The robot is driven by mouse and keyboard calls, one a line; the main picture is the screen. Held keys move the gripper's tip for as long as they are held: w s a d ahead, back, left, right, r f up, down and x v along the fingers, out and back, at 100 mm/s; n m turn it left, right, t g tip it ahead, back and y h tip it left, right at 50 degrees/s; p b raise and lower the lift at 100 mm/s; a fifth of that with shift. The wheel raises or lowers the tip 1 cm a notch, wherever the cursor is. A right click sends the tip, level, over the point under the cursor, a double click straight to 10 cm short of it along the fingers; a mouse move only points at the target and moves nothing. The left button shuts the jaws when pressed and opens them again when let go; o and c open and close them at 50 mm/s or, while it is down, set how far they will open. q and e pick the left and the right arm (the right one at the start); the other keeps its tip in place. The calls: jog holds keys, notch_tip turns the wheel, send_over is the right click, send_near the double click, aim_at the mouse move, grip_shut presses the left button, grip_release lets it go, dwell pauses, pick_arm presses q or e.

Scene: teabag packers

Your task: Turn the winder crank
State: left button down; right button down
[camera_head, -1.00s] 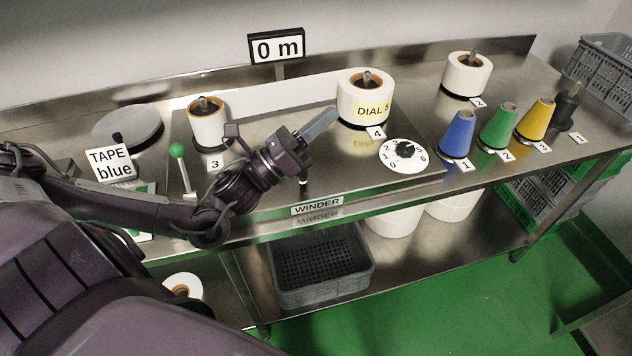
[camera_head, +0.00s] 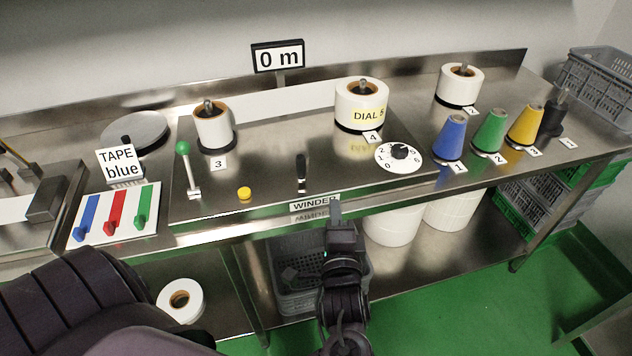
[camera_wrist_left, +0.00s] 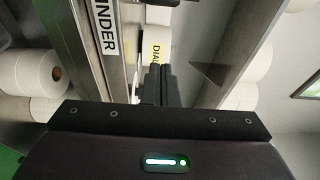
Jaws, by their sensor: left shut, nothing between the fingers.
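A black upright handle (camera_head: 301,172) with a pale lower end stands just behind the label. A lever with a green ball knob (camera_head: 183,148) stands upright at the plate's left; which of the two is the crank is not marked. My left gripper (camera_head: 335,207) is shut and empty, pointing at the bench's front edge beside the label, right of and in front of the black handle, apart from it. In the left wrist view its fingers (camera_wrist_left: 157,85) are together. My right gripper is out of view.
White rolls (camera_head: 212,127) (camera_head: 361,102) stand on the plate, with a numbered dial (camera_head: 398,157) and a yellow button (camera_head: 244,193). Coloured cones (camera_head: 451,136) stand at right. The sign (camera_head: 278,56) reads 0 m. A grey crate (camera_head: 290,275) sits below.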

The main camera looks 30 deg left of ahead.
aim_at(302, 157)
pick_arm(q)
jog(key=w+a+p, duration=0.1)
jog(key=w+a, duration=0.1)
jog(key=a, duration=0.1)
jog(key=w+a+p, duration=0.1)
jog(key=w+a, duration=0.1)
jog(key=a, duration=0.1)
jog(key=w+a+p, duration=0.1)
jog(key=w+a, duration=0.1)
jog(key=a, duration=0.1)
jog(key=shift+w+a, duration=0.1)
jog(key=shift+w, duration=0.3)
jog(key=shift+s+a, duration=0.25)
jog(key=shift+a, duration=0.05)
jog(key=shift+f, duration=0.1)
jog(key=shift+w, duration=0.1)
